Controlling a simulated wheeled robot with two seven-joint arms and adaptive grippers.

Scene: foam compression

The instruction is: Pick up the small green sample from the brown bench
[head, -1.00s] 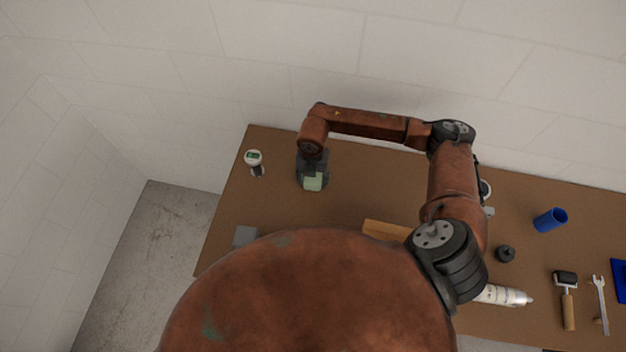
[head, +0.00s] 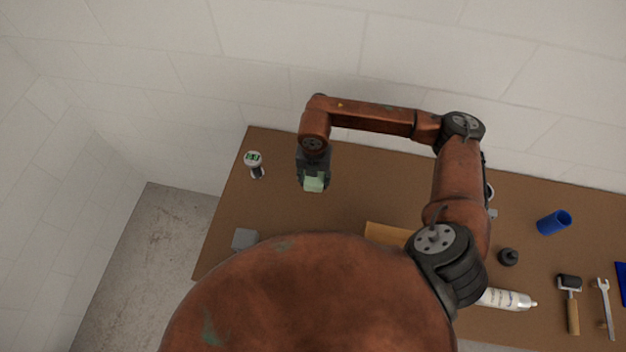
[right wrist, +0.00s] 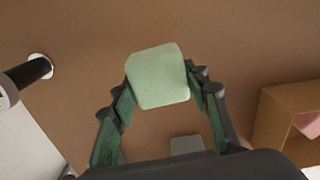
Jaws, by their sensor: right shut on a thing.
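The small green sample (head: 313,183) is a pale green block above the left part of the brown bench (head: 350,190). In the right wrist view the sample (right wrist: 158,76) sits between the two fingertips of my right gripper (right wrist: 160,88), with a finger against each side. My right gripper (head: 313,178) is shut on it. The sample's underside is hidden, and how high it stands over the bench is hard to tell. My left gripper is not in view.
A gauge with a green display (head: 253,159) stands left of the gripper. A grey block (head: 244,239) lies near the bench's left edge. A tan box (right wrist: 285,115) shows at right. A blue cup (head: 553,222), white bottle (head: 507,299), roller (head: 570,300) and wrench (head: 606,305) lie further right.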

